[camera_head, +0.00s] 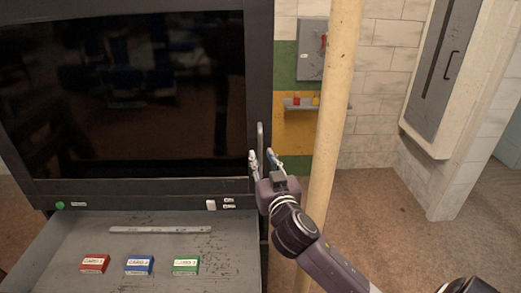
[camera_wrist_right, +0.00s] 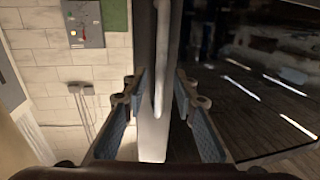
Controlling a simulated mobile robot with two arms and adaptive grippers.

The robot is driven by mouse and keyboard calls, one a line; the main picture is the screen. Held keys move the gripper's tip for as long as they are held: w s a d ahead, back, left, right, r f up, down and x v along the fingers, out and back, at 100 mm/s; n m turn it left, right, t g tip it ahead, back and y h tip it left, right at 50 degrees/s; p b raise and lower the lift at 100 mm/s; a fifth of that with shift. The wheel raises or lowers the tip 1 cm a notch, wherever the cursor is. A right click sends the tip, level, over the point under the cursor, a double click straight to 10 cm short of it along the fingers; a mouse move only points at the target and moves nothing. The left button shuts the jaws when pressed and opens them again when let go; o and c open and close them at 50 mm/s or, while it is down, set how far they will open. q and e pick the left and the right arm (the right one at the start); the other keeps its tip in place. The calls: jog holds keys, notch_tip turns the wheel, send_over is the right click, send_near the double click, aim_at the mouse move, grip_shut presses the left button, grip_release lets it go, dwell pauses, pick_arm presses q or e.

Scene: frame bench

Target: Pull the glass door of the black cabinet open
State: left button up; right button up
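The black cabinet (camera_head: 259,60) fills the left of the head view. Its dark glass door (camera_head: 130,95) looks shut. A slim upright metal handle (camera_head: 260,138) is at the door's right edge; it also shows in the right wrist view (camera_wrist_right: 160,60). My right gripper (camera_head: 264,158) is open at the handle's lower end. In the right wrist view my right gripper's fingers (camera_wrist_right: 161,92) stand on either side of the handle, with gaps between them and it. My left gripper is not in view.
A grey shelf (camera_head: 110,263) below the door carries red (camera_head: 95,263), blue (camera_head: 139,265) and green (camera_head: 186,264) labelled boxes and a metal strip (camera_head: 160,229). A cream pole (camera_head: 335,110) stands just right of my right gripper. A grey wall box (camera_head: 313,50) is behind. Floor at right is clear.

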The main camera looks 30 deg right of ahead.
aim_at(261, 156)
jog(key=x, duration=0.3)
jog(key=shift+w+f, duration=0.1)
jog(key=shift+f, duration=0.2)
jog(key=shift+s+r, duration=0.2)
jog(key=shift+s, duration=0.05)
jog(key=shift+w+f, duration=0.1)
grip_shut()
